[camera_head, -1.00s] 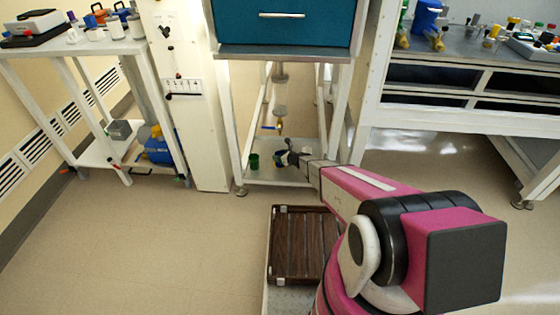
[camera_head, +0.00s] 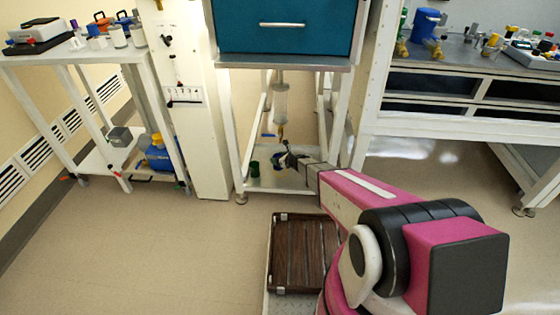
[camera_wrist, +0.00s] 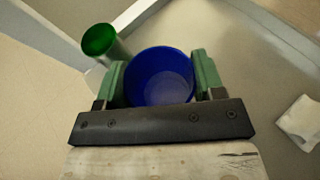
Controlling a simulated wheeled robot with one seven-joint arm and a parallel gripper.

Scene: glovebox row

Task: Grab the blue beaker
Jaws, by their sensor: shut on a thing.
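The blue beaker (camera_wrist: 160,78) is an open-topped blue cup between the two green fingers of my gripper (camera_wrist: 160,82) in the wrist view. The fingers press on its left and right sides, and my gripper is shut on it. In the head view, my gripper (camera_head: 284,161) is at the low shelf under the teal cabinet, with the blue beaker (camera_head: 277,160) partly hidden at its tip. The wrist view does not make clear whether the beaker still touches the shelf.
A green beaker (camera_wrist: 100,42) stands close to the left of the blue one; it also shows in the head view (camera_head: 254,168). White frame legs (camera_head: 237,150) flank the shelf. A crumpled white thing (camera_wrist: 300,122) lies at the right. A brown slatted crate (camera_head: 305,253) is nearer me.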

